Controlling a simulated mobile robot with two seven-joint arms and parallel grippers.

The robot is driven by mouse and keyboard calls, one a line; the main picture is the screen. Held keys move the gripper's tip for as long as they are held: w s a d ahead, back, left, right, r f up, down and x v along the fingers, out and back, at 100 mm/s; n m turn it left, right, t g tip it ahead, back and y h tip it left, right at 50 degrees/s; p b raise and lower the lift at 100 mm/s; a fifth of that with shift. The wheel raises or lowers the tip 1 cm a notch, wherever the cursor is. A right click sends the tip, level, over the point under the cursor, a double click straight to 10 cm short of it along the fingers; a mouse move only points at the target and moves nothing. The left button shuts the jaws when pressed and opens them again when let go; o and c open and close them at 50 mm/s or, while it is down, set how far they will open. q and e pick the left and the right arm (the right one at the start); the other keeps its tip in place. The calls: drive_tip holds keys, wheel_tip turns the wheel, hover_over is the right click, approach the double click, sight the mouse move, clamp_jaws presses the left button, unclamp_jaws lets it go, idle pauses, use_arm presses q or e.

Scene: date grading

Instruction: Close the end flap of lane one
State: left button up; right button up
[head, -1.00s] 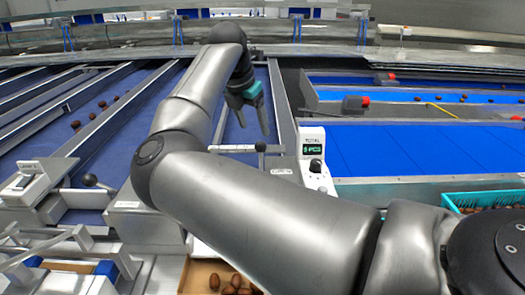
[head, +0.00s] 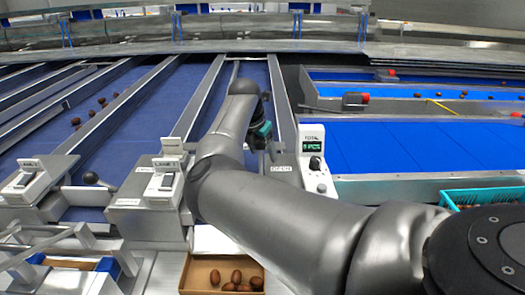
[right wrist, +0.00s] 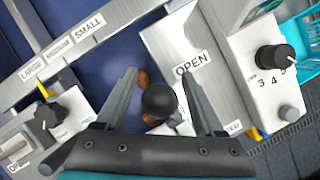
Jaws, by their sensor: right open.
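The lane one flap handle shows in the right wrist view as a round black knob (right wrist: 159,101). It lies between the two fingers of my open right gripper (right wrist: 160,92), which do not visibly grip it. In the head view my right gripper (head: 270,150) is low over the near end of the right-hand blue lane (head: 205,128), and the knob and flap are hidden behind my arm. An OPEN label (right wrist: 192,65) is on the metal beside the knob; it also shows in the head view (head: 281,169). My left gripper is out of view.
A control box with dial (head: 313,160) stands close right of the gripper. A switch box (head: 160,182) stands left of my arm. A second black knob (head: 89,177) sits at the neighbouring lane. A cardboard box (head: 190,277) with several dates is below.

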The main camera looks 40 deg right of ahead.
clamp_jaws()
idle(0.4)
idle(0.9)
